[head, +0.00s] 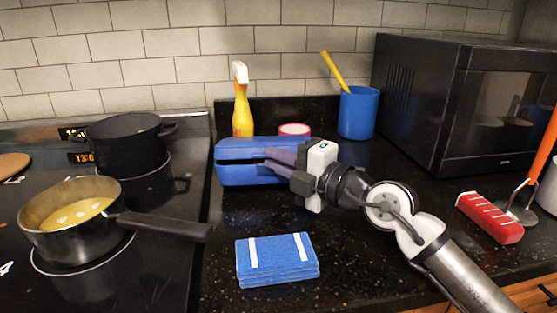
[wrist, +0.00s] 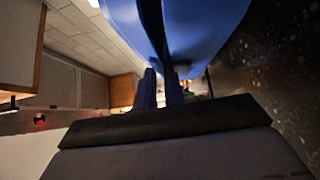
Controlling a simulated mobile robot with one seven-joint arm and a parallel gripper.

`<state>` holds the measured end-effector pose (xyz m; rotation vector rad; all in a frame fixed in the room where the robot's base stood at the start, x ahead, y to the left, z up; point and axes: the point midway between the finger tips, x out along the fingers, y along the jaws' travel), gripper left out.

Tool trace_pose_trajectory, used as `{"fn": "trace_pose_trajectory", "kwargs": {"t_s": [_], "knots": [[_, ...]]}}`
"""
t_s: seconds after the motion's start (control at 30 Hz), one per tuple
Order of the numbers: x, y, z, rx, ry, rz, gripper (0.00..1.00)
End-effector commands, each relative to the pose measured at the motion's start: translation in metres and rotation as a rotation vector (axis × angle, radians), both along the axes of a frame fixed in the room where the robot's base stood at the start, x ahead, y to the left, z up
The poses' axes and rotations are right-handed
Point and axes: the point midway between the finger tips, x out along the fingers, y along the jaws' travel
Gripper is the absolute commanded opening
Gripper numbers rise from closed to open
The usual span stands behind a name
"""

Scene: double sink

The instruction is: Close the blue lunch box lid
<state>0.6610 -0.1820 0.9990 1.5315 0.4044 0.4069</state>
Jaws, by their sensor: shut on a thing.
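The blue lunch box (head: 236,168) sits on the black counter behind the folded blue cloth. In the wrist view the blue lunch box (wrist: 205,25) fills the top, blurred and close, beyond the fingers (wrist: 162,88).
A yellow spray bottle (head: 242,110) and a red-rimmed container (head: 295,130) stand behind the box. A blue cup (head: 357,113) and a microwave (head: 465,100) are to the right. The folded cloth (head: 277,260) lies in front. A pot handle (head: 165,226) points toward the counter.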

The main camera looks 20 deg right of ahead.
Motion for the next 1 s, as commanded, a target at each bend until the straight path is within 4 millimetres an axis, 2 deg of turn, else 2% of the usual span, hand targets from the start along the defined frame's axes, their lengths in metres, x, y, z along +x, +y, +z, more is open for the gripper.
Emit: {"fn": "trace_pose_trajectory", "kwargs": {"t_s": [0.33, 0.37, 0.5, 0.53, 1.0], "knots": [[0.0, 0.0006, -0.0007, 0.0, 0.001, 0.001, 0.0], [0.0, 0.0006, -0.0007, 0.0, 0.001, 0.001, 0.13], [0.0, 0.0006, -0.0004, 0.0, 0.001, 0.001, 0.31], [0.0, 0.0006, -0.0004, 0.0, 0.001, 0.001, 0.33], [0.0023, -0.0011, -0.0001, -0.001, 0.0, 0.003, 0.33]]}}
